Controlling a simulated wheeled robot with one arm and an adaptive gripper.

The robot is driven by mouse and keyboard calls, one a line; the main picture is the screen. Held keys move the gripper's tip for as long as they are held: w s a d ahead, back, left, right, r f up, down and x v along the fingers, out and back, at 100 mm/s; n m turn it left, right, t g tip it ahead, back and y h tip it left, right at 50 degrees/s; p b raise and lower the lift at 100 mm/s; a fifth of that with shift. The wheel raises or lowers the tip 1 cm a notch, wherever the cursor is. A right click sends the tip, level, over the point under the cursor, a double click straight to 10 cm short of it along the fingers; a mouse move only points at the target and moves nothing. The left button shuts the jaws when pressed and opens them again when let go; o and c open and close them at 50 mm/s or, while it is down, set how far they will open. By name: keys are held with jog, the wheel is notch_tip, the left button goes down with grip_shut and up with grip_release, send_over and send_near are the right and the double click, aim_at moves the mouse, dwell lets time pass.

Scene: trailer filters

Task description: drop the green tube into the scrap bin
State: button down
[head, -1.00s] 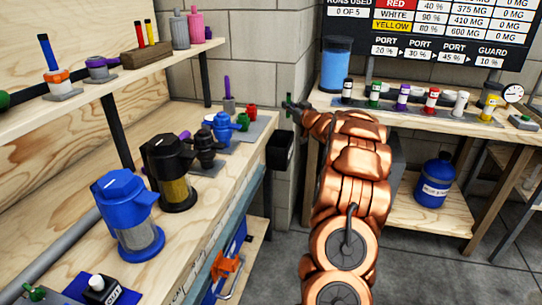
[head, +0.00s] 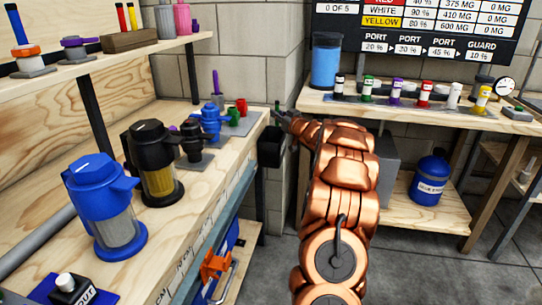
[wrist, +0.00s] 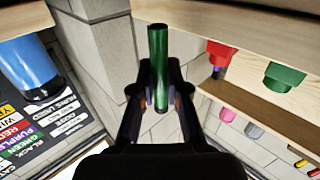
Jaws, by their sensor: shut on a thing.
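My gripper (wrist: 160,92) is shut on the green tube (wrist: 157,58), which stands out past the fingertips in the wrist view. In the head view the green tube (head: 277,106) shows as a small dark green tip at the end of my arm, and my gripper (head: 281,115) is small there. A black box (head: 270,151), which looks like the scrap bin, hangs at the far end of the left bench. The tube appears just above it in the picture; whether it is directly over the opening is unclear. The bin cannot be made out in the wrist view.
The left bench (head: 160,225) holds a blue filter housing (head: 103,210), a black one (head: 155,165) and smaller parts. The right bench (head: 400,112) carries a blue cylinder (head: 326,62) and a row of coloured vials. A concrete block wall stands behind.

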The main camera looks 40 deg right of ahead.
jog(key=shift+f+b, duration=0.95)
jog(key=shift+f, duration=0.05)
jog(key=c, duration=1.1)
grip_release()
jog(key=shift+s, duration=0.1)
jog(key=v, duration=1.2)
jog(key=shift+r, duration=0.1)
